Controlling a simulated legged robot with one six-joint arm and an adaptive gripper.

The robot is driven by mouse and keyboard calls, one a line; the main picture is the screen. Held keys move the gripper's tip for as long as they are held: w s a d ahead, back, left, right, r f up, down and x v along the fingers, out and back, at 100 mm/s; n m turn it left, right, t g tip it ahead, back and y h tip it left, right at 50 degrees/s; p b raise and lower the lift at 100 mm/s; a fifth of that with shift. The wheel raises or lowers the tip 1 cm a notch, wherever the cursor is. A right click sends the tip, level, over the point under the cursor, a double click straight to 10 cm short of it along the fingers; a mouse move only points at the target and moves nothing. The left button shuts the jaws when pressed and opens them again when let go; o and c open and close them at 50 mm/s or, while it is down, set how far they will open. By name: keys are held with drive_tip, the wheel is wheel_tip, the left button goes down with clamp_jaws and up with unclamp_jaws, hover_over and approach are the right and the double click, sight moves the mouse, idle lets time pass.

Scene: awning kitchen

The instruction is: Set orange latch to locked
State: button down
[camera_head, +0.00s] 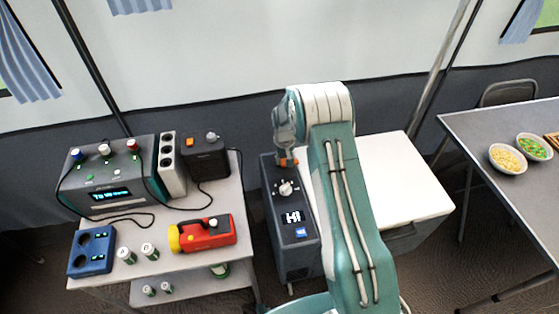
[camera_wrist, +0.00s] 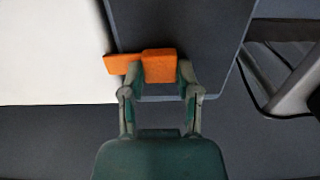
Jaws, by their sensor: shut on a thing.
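The orange latch (camera_wrist: 123,63) shows in the wrist view at the edge of a dark grey unit, beside a white surface. A thicker orange block sits at its right end, between the fingertips of my gripper (camera_wrist: 162,75). My gripper is shut on this block, one finger on each side. In the head view a small part of the orange latch (camera_head: 286,162) shows under my gripper (camera_head: 285,150), at the far end of the dark unit. The rest is hidden by my gripper and arm.
The dark unit (camera_head: 298,258) has a knob and a lit display. A white-topped box (camera_head: 405,175) stands right of it, partly behind my arm. A cart (camera_head: 185,265) at left carries a power supply, a red-yellow flashlight and a blue charger. A table (camera_head: 500,130) with bowls is at right.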

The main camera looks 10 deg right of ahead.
drive_tip(key=shift+s+d+f, duration=0.1)
drive_tip(key=shift+d+f, duration=0.05)
drive_tip(key=shift+d, duration=0.35)
drive_tip(key=shift+s+d+f, duration=0.1)
drive_tip(key=shift+d, duration=0.35)
drive_tip(key=shift+c, duration=1.6)
unclamp_jaws()
drive_tip(key=shift+d+f, duration=0.1)
drive_tip(key=shift+w, duration=0.1)
drive_tip(key=shift+r, duration=0.4)
wheel_tip(320, 180, up, 11)
drive_tip(key=shift+r, duration=0.15)
